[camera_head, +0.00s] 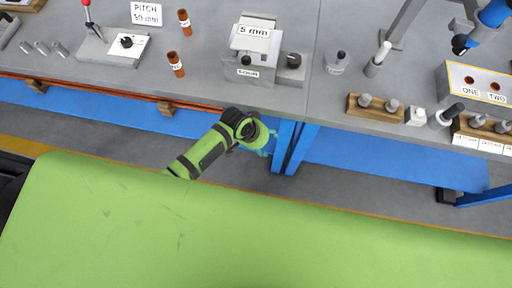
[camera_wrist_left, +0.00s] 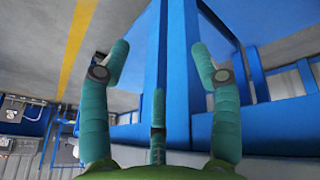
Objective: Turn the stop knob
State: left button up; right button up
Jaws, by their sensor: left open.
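A grey block device (camera_head: 248,65) with a "5 mm" sign stands at the front of the bench. A dark round knob (camera_head: 293,60) sits on a grey block at its right side. Another black knob (camera_head: 126,42) sits on a white plate at the left. I cannot tell from labels which one is the stop knob. My left gripper (camera_head: 270,141) is below the bench's front edge, apart from both knobs. In the left wrist view its teal fingers (camera_wrist_left: 160,52) are spread open and empty, facing blue bench frame parts. My right gripper is not in view.
Two brown bottles (camera_head: 176,64) stand left of the device. A red-topped lever (camera_head: 88,14) stands at the far left. At right are a wooden peg holder (camera_head: 374,106) and a "ONE TWO" box (camera_head: 478,84). Blue bench legs (camera_head: 294,147) stand close to my gripper.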

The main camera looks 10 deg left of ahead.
pick_arm(q)
jog(key=shift+n, duration=0.4)
jog(key=shift+s+a+f, duration=0.25)
jog(key=shift+a+f, duration=0.15)
jog(key=shift+f, duration=0.3)
jog(key=shift+s+a+f, duration=0.3)
jog(key=shift+a+f, duration=0.05)
jog(key=shift+f, duration=0.4)
jog(key=shift+s+a+f, duration=0.25)
jog(key=shift+a+f, duration=0.15)
jog(key=shift+f, duration=0.3)
jog(key=s+a+f+n+y, duration=0.1)
jog(key=s+a+f+y, duration=0.1)
jog(key=s+a+f, duration=1)
jog(key=s+f, duration=0.2)
jog(key=s, duration=0.6)
jog(key=s+a+f+g+y, duration=0.1)
jog(key=s+a+f, duration=0.2)
jog(key=s, duration=0.7)
jog(key=shift+s+a+f+y, duration=0.2)
jog(key=shift+f+y, duration=0.1)
jog(key=shift+f, duration=0.35)
jog(key=shift+w, duration=0.1)
jog(key=shift+c, duration=0.4)
